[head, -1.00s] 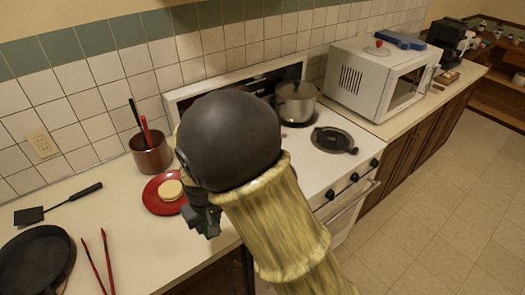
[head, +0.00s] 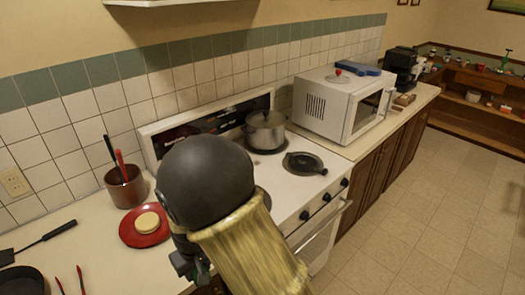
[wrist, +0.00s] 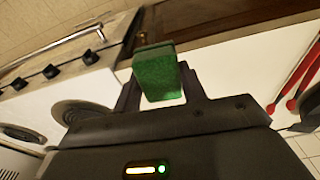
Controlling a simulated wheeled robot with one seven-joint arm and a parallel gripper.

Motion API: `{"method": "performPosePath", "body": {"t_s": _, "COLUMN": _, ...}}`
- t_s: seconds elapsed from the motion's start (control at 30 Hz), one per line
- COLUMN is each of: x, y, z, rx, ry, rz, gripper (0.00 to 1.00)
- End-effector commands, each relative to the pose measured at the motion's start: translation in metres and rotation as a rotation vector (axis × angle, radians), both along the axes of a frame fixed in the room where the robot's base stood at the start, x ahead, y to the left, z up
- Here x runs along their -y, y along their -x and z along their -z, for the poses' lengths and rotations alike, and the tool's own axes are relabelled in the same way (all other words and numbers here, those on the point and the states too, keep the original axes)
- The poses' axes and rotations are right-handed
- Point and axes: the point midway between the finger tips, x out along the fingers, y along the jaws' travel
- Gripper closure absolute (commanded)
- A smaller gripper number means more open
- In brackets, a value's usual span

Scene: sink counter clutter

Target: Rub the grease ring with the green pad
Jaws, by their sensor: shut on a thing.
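The green pad (wrist: 158,75) is a block held between the two fingers of my gripper (wrist: 160,85) in the wrist view. In the head view my gripper (head: 188,265) hangs low, in front of the counter edge and left of the stove front, partly hidden by my own arm. I cannot make out the grease ring in either view. My arm hides part of the stove top and the counter beside it.
A red plate (head: 130,236) with a round yellowish item and a brown utensil pot (head: 126,187) stand on the left counter. The stove (head: 290,205) bears a lidded pot (head: 265,130) and a dark flat pan (head: 303,163). A microwave (head: 338,103) stands beyond.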

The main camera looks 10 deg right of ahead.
Motion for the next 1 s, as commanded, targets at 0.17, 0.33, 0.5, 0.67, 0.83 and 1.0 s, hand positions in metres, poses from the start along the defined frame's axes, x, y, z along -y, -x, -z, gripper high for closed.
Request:
{"method": "performPosePath", "body": {"t_s": 0.17, "x": 0.023, "y": -0.006, "z": 0.016, "rx": -0.003, "ry": 0.002, "rz": 0.049, "gripper": 0.77}}
{"method": "performPosePath", "body": {"t_s": 0.33, "x": 0.052, "y": -0.014, "z": 0.037, "rx": -0.005, "ry": 0.002, "rz": 0.112, "gripper": 0.77}}
{"method": "performPosePath", "body": {"t_s": 0.5, "x": 0.095, "y": -0.025, "z": 0.068, "rx": -0.006, "ry": 0.002, "rz": 0.204, "gripper": 0.77}}
{"method": "performPosePath", "body": {"t_s": 0.67, "x": 0.141, "y": -0.037, "z": 0.102, "rx": -0.006, "ry": 0.002, "rz": 0.303, "gripper": 0.77}}
{"method": "performPosePath", "body": {"t_s": 0.83, "x": 0.193, "y": -0.051, "z": 0.14, "rx": -0.006, "ry": 0.001, "rz": 0.414, "gripper": 0.77}}
{"method": "performPosePath", "body": {"t_s": 1.0, "x": 0.227, "y": -0.062, "z": 0.165, "rx": -0.001, "ry": 0.001, "rz": 0.487, "gripper": 0.77}}
